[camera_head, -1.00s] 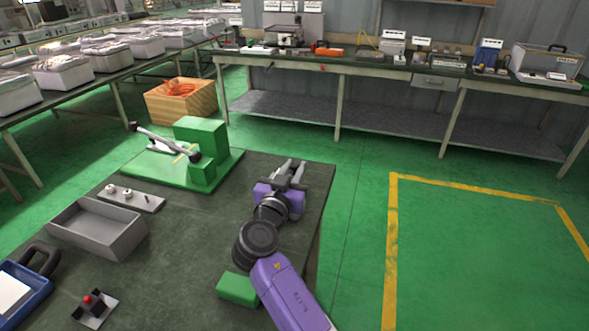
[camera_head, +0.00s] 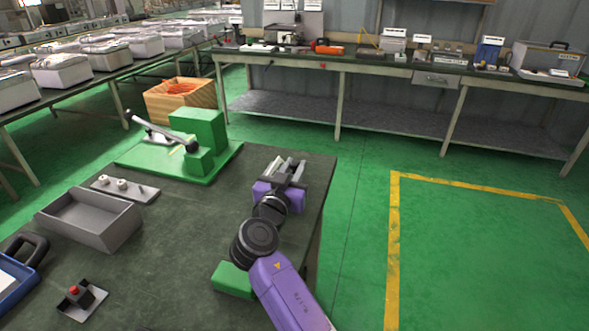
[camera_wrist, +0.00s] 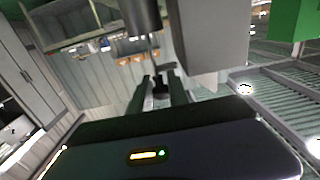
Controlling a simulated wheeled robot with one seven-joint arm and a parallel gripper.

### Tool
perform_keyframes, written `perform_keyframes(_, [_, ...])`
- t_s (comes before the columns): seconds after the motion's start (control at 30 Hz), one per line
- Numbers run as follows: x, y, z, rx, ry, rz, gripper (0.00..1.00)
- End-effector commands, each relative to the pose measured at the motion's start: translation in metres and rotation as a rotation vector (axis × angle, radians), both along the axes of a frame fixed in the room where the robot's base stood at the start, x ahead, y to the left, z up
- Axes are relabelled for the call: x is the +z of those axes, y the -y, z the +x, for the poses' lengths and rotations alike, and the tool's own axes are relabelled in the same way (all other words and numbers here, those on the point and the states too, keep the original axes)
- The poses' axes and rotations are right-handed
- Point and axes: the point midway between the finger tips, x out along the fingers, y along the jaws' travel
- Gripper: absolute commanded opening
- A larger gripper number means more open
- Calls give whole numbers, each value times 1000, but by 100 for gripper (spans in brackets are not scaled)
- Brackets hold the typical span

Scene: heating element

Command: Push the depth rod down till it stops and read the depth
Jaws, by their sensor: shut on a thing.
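My gripper (camera_head: 289,168) is over the right side of the dark table in the head view, its fingers pointing away from me. In the wrist view my gripper (camera_wrist: 161,92) is shut on a small dark piece (camera_wrist: 160,86). A thin rod (camera_wrist: 155,58) seems to rise from that piece toward a grey cylinder (camera_wrist: 140,18) above; I cannot tell whether this is the depth rod. A pale grey block (camera_wrist: 208,42) is close to the right of the fingers. No depth reading can be made out.
A green fixture with a lever (camera_head: 165,135) stands left of my gripper. A grey tray (camera_head: 92,222), a plate with knobs (camera_head: 124,189), a red button (camera_head: 74,290) and a green block (camera_head: 232,279) are on the table. The floor to the right is clear.

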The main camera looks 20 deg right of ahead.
Motion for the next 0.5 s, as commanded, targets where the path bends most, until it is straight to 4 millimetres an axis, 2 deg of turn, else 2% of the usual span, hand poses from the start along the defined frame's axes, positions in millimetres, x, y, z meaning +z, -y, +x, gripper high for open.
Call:
perform_keyframes(0.07, [0, -1, 0, 0, 0, 0, 0])
perform_keyframes(0.1, [0, -1, 0, 0, 0, 0, 25])
perform_keyframes(0.2, [0, -1, 0, 0, 0, 0, 43])
perform_keyframes(0.5, [1, 0, 0, 0, 0, 0, 43])
